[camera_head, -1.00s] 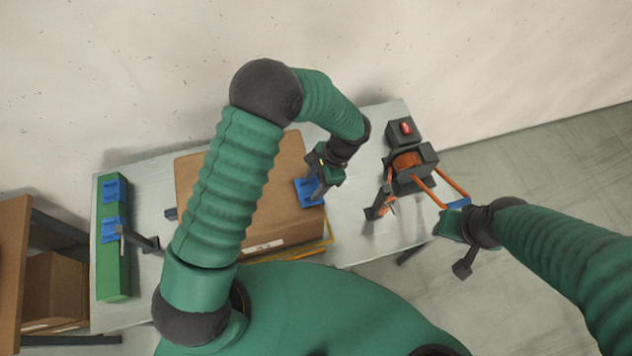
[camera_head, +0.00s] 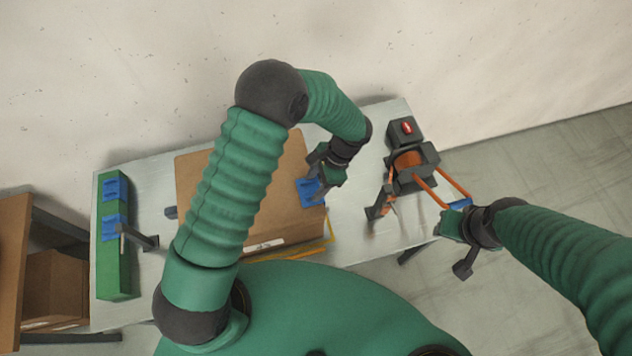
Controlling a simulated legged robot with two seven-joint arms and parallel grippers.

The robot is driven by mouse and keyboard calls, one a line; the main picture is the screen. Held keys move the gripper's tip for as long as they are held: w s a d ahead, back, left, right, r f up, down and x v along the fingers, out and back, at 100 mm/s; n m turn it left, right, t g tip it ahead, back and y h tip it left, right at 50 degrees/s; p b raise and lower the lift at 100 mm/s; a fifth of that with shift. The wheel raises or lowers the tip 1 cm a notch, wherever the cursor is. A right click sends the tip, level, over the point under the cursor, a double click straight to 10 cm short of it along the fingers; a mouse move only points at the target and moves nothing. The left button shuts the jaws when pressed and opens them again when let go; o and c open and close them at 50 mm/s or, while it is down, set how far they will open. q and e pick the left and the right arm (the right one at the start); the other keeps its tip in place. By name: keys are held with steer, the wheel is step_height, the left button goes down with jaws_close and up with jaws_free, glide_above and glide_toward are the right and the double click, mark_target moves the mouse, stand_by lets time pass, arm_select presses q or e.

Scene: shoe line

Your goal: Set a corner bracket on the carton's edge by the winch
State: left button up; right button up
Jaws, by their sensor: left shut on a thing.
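The brown carton (camera_head: 265,215) lies on the table, partly covered by my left arm. A blue corner bracket (camera_head: 306,190) is at the carton's right edge, the side towards the winch. My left gripper (camera_head: 319,190) is shut on this bracket and hides part of it. I cannot tell whether the bracket sits flush on the edge. The dark winch (camera_head: 408,160), with a red button and orange strap, stands to the right of the carton. My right gripper (camera_head: 447,227) is by the table's right end, near the strap and a small blue piece (camera_head: 460,204); its fingers are unclear.
A green rack (camera_head: 113,265) at the table's left end holds more blue brackets (camera_head: 113,189). A dark bar tool (camera_head: 138,240) stands beside it. Bare tabletop (camera_head: 350,225) shows between carton and winch.

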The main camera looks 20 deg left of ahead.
arm_select(q)
steer(key=o, duration=1.5)
steer(key=shift+d, duration=0.15)
steer(key=o, duration=0.4)
steer(key=shift+c, duration=0.2)
step_height(320, 180, up, 7)
steer(key=p, duration=0.5)
